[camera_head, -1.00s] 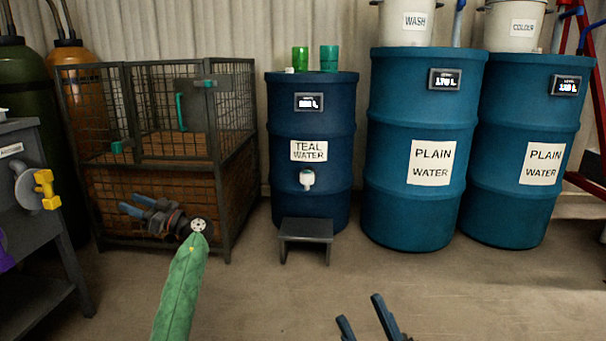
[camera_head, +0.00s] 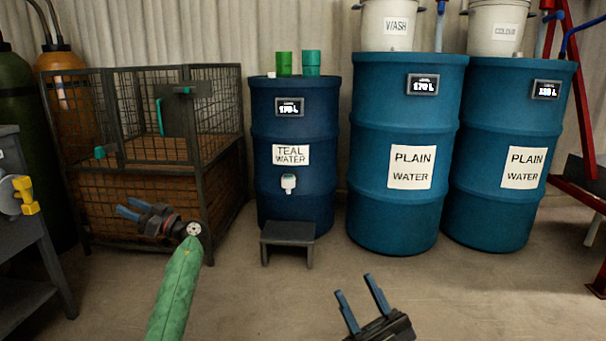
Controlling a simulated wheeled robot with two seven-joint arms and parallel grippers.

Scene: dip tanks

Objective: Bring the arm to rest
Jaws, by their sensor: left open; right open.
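My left arm, in a green sleeve, comes up from the bottom left. Its gripper (camera_head: 128,211) has blue fingers spread apart, is empty, and is seen in front of the lower part of the wire cage. My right gripper (camera_head: 357,294) is at the bottom, right of centre. Its two blue fingers are apart with bare floor between and beyond them. The rest of my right arm is out of the picture.
A wire cage (camera_head: 225,165) stands at the left. A teal water barrel (camera_head: 292,210) with a low stool (camera_head: 288,238) before it stands mid-picture. Two plain water barrels (camera_head: 395,220) (camera_head: 490,215) stand to the right. A grey cabinet (camera_head: 28,240) is far left. The floor in front is clear.

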